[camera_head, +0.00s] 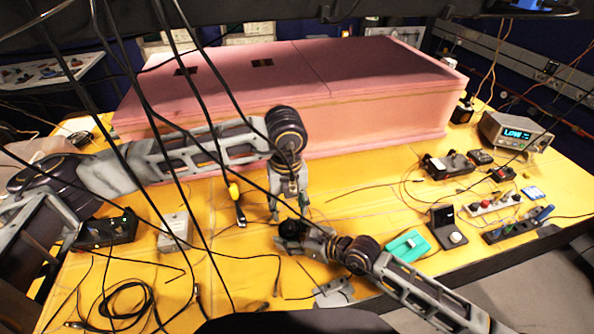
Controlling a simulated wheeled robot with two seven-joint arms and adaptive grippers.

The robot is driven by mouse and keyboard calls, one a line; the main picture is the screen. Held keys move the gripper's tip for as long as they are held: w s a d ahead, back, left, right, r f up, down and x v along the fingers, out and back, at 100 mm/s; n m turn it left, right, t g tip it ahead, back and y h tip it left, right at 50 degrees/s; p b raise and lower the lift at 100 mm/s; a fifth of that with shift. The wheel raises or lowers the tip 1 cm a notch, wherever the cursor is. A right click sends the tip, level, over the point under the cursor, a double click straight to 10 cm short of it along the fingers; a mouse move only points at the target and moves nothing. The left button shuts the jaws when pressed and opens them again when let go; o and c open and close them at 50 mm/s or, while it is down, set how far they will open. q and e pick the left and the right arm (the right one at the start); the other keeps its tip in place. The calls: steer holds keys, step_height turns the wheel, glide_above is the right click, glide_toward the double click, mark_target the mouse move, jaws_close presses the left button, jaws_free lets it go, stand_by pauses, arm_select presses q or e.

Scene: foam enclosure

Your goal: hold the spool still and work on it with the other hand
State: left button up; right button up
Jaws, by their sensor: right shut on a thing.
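A small dark round thing, which looks like the spool (290,228), is on the yellow table near the middle. My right gripper (284,238) reaches in from the right, low over the table, and is shut on the spool. Its fingers and wrist hide part of the spool. My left gripper (288,210) points down just above and behind the spool. Its two fingers stand apart with nothing clear between them. I cannot tell whether it touches the spool.
A large pink foam block (380,105) fills the back of the table (350,205). A yellow-handled tool (235,195) lies left of the grippers. Loose cables (125,303) lie front left.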

arm_select(q)
step_height(320, 180, up, 10)
steer(key=w+d+m+t+h, duration=0.1)
steer(key=d+m+t+h, duration=0.1)
steer(key=m, duration=1.6)
steer(key=shift+d+r+t+h, duration=0.2)
steer(key=shift+t+h, duration=0.3)
steer(key=shift+h, duration=0.2)
stand_by(0.7)
